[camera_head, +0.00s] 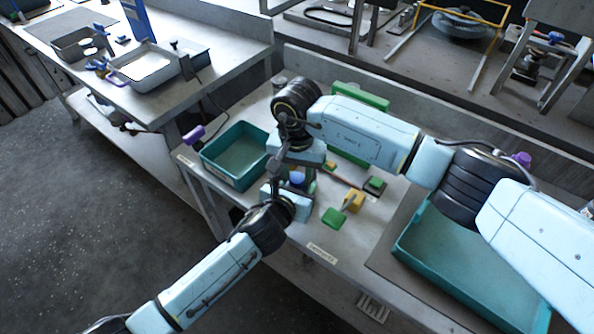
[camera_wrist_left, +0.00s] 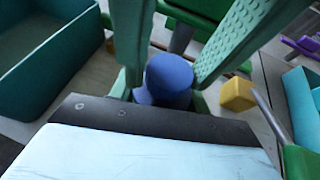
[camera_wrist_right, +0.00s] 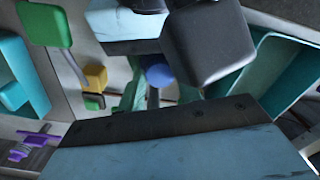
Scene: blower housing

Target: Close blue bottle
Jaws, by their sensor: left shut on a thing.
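The blue bottle (camera_head: 297,178) stands on the table between my two grippers, mostly hidden by them. Its round blue top shows in the left wrist view (camera_wrist_left: 168,78) and the right wrist view (camera_wrist_right: 157,72). My left gripper (camera_head: 293,197) is low at the bottle and shut on it; its fingertips are largely hidden. My right gripper (camera_head: 297,166) comes down from above, close over the bottle's top. Green ribbed bars flank the blue top in the left wrist view. The right fingers are too covered to show their opening. I cannot tell whether a separate cap is on.
A teal bin (camera_head: 208,155) stands left of the grippers and a larger teal tray (camera_head: 420,262) at the right. Green blocks (camera_head: 334,218) and a yellow block (camera_head: 354,201) lie just right of the bottle. A green panel (camera_head: 362,97) is behind my right arm.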

